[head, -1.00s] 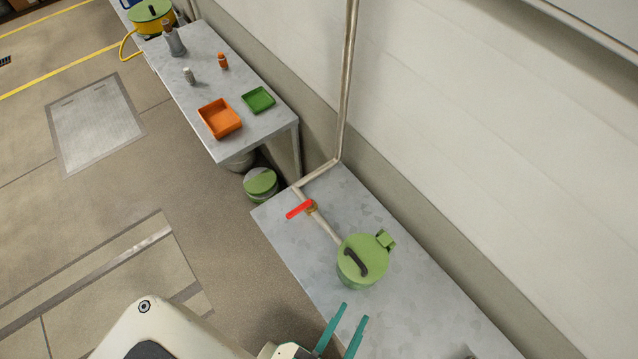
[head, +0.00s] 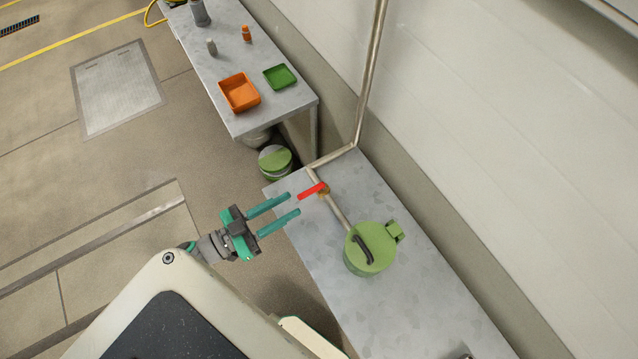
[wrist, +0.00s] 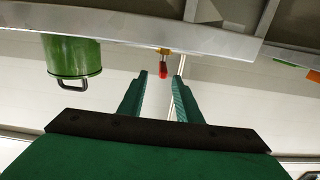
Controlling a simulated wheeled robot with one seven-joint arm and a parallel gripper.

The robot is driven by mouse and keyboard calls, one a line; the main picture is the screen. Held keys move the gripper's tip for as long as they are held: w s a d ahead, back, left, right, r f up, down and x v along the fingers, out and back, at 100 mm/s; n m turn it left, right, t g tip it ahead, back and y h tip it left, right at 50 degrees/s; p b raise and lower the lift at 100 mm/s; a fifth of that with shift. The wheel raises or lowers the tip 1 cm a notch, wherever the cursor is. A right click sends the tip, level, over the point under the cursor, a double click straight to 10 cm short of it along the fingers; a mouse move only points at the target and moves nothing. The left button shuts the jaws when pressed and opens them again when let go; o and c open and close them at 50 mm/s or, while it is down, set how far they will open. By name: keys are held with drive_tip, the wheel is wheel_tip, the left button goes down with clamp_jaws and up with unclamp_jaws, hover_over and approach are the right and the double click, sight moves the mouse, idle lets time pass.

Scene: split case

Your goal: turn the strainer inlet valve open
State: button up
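The strainer inlet valve is a brass body on a grey pipe with a red lever handle (head: 313,191), which points left, across the pipe, in the head view. The green strainer pot (head: 370,250) with a dark lid handle sits at the near end of that pipe. My gripper (head: 294,204) is open and empty, its two teal fingers pointing at the lever from the left. In the wrist view the red handle (wrist: 163,70) shows just beyond and between the fingertips (wrist: 161,75). The fingers appear apart from it. The green pot (wrist: 72,56) is at left there.
The pipe runs along the grey metal bench (head: 330,270) and up the wall. A second table (head: 283,110) behind holds an orange tray (head: 239,92), a green tray (head: 280,77) and small bottles. A green-lidded drum (head: 275,160) stands on the floor between.

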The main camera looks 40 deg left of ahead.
sight(320, 185)
drive_tip(key=shift+w+a+r, duration=0.15)
drive_tip(key=shift+w+a, duration=0.05)
drive_tip(key=shift+w, duration=0.1)
drive_tip(key=shift+w+d, duration=0.1)
drive_tip(key=shift+w, duration=0.2)
drive_tip(key=x, duration=1)
clamp_jaws()
